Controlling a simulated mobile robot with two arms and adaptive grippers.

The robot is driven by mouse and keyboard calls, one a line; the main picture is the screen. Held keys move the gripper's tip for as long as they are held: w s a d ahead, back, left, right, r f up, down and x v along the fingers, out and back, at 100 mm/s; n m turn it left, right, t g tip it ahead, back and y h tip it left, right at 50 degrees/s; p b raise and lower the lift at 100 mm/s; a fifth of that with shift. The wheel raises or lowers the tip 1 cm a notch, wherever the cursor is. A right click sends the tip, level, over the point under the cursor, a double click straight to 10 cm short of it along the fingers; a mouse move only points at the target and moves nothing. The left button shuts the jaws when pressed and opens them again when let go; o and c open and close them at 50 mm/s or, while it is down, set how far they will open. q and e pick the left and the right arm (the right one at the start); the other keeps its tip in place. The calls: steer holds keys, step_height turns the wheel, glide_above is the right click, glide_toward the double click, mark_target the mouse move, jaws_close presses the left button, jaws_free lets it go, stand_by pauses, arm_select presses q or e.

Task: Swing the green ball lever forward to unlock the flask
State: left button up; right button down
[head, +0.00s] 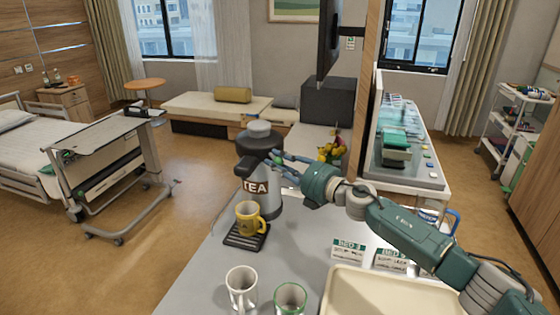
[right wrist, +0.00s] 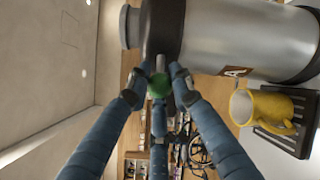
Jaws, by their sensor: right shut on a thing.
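The flask (head: 262,200) is a grey cylinder with a dark top and a TEA label, upright at the counter's far end. In the right wrist view the flask (right wrist: 235,38) lies sideways across the top. The green ball (right wrist: 160,86) of the lever sits beside the dark collar. My right gripper (right wrist: 157,82) is shut on the green ball, its blue fingers around it. My left gripper is not in view.
A yellow mug (head: 246,219) stands on a black drip tray (head: 236,239) before the flask. A white mug (head: 242,292), a green-rimmed mug (head: 290,300), bed cards (head: 348,249) and a cream tray (head: 390,294) are nearer. Flowers (head: 331,153) stand behind my right gripper.

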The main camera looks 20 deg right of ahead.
steer(key=shift+s+a+f, duration=0.15)
steer(key=shift+a+f, duration=0.05)
steer(key=shift+a, duration=0.1)
steer(key=c, duration=1.5)
jaws_free()
steer(key=shift+r, duration=0.15)
steer(key=shift+d, duration=0.2)
steer(key=shift+s+d, duration=0.2)
steer(key=shift+s, duration=0.15)
steer(key=v, duration=1.1)
steer(key=shift+a, duration=0.2)
